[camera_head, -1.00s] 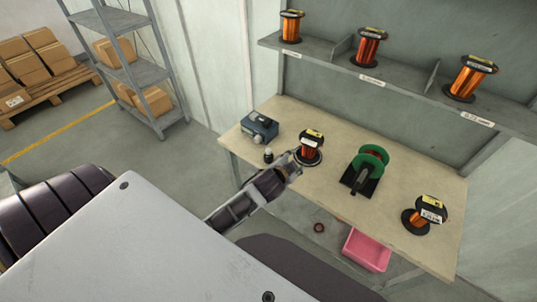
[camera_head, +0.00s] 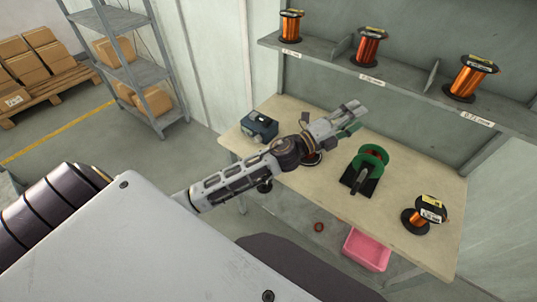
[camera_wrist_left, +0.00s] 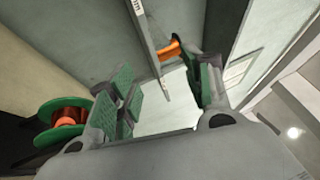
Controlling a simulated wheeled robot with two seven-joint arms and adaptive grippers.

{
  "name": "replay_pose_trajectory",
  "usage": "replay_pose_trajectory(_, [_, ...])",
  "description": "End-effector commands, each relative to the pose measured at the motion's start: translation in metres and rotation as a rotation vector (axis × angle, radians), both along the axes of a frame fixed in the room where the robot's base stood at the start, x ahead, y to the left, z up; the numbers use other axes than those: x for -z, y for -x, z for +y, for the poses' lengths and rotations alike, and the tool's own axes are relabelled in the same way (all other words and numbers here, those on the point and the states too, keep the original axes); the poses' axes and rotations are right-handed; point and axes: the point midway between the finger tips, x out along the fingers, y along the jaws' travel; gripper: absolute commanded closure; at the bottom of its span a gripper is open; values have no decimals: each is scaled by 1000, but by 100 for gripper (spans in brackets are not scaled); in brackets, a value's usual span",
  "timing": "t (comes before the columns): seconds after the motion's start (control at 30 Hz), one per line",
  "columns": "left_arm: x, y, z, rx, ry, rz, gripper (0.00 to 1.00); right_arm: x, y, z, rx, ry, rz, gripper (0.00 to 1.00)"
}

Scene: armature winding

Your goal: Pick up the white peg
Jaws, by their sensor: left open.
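I cannot make out a white peg in either view now. My left gripper (camera_head: 351,117) is raised over the back of the workbench (camera_head: 420,178), between the spool behind my arm and the green-wheeled winding device (camera_head: 371,166). Its fingers point toward the back wall. In the left wrist view the gripper (camera_wrist_left: 165,85) has its green-padded fingers wide apart with nothing between them. My left arm crosses the bench's left part and hides most of a copper wire spool (camera_head: 312,158). My right gripper is not in view.
A blue-grey instrument box (camera_head: 259,127) stands at the bench's left. Another copper spool (camera_head: 424,216) stands at the front right. A wall shelf (camera_head: 400,85) with several copper spools hangs above the bench. A pink bin (camera_head: 367,250) is below. Bare bench top lies around the winding device.

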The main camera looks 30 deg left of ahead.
Motion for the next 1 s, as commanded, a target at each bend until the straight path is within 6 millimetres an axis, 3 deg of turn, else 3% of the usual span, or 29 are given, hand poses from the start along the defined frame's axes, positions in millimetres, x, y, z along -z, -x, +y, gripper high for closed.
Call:
replay_pose_trajectory(0.23, [-15,16,-38,187,-257,-214,50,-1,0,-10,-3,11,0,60])
replay_pose_trajectory(0.53, [0,39,-66,410,-584,-424,50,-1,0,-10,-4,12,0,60])
replay_pose_trajectory(0.77, [28,53,-65,584,-847,-544,50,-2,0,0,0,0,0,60])
replay_pose_trajectory(1.0, [64,59,-41,767,-1128,-623,50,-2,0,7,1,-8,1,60])
